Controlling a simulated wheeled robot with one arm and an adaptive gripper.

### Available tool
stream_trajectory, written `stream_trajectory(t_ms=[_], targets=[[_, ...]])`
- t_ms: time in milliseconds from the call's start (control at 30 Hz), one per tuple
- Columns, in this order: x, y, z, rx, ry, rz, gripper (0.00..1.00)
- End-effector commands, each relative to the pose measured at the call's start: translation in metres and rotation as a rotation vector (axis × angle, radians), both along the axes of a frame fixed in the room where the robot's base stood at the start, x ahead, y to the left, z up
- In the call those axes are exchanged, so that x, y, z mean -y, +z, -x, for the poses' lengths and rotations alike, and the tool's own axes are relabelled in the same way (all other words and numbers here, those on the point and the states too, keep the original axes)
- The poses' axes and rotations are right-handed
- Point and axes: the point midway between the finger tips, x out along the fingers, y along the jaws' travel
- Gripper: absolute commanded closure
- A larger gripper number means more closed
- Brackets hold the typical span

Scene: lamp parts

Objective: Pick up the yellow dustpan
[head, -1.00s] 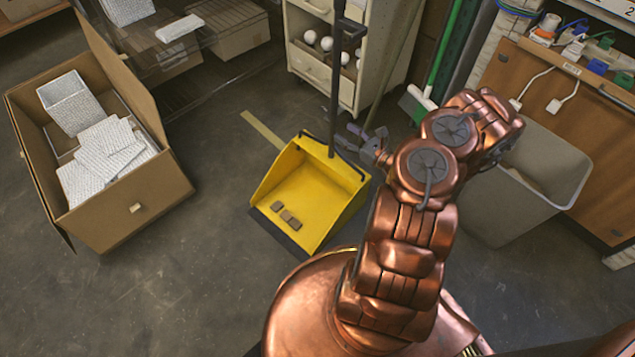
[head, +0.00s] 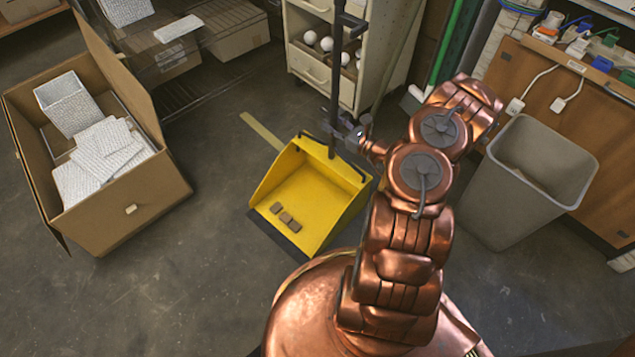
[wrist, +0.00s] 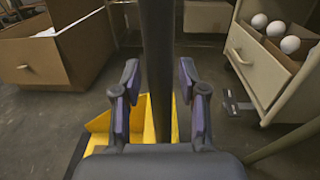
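The yellow dustpan (head: 318,198) stands on the floor in the middle of the head view, with a few small brown blocks (head: 285,216) in its pan. Its tall dark handle (head: 336,75) rises upright from the back of the pan. My gripper (head: 338,130) is at the lower part of the handle. In the wrist view the handle (wrist: 158,70) stands between the two purple-padded fingers of my gripper (wrist: 160,98), with a visible gap on each side. The fingers are open. Part of the pan (wrist: 100,130) shows below them.
A cardboard box (head: 125,205) with white textured pieces stands at left. A cream cabinet (head: 375,65) with white balls is close behind the handle. A grey bin (head: 520,190) stands at right. The floor left of the dustpan is clear.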

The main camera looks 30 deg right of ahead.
Motion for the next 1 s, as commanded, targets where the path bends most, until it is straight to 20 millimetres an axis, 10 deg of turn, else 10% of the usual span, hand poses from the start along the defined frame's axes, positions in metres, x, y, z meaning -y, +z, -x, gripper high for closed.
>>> stream_trajectory(t_ms=[367, 1000], targets=[[-0.0004, 0.0, 0.0001, 0.0, 0.001, 0.0, 1.0], [-0.0009, 0.002, 0.0001, 0.001, 0.002, -0.001, 1.0]])
